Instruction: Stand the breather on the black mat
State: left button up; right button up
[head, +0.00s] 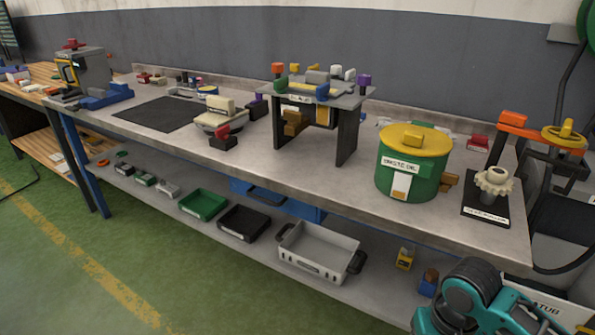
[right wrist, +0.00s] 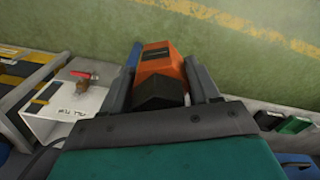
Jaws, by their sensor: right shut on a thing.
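The black mat (head: 158,114) lies flat on the left part of the grey bench, and its visible surface is bare. My right gripper (right wrist: 160,68) is shut on an orange piece with a black end (right wrist: 160,85), held between its two grey fingers. I cannot tell for certain whether this piece is the breather. In the head view my teal right arm shows at the lower right, in front of the bench, and its fingers cannot be made out. My left gripper is in neither view.
The grey bench (head: 340,185) carries a white-and-grey scale-like device (head: 213,120), a black-legged stand (head: 347,135), a green waste-oil drum (head: 405,178) and a black base with a post (head: 472,213). Trays (head: 203,204) sit on the lower shelf. A white box (right wrist: 75,108) shows in the right wrist view.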

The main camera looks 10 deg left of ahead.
aim_at(165, 125)
jog(key=i+j+u, duration=0.15)
jog(key=u, duration=0.35)
jog(key=i+j+u, duration=0.2)
jog(key=u, duration=0.3)
jog(key=i+j+u, duration=0.2)
jog(key=i, duration=0.25)
jog(key=i+j+u, duration=0.25)
jog(key=i, duration=0.25)
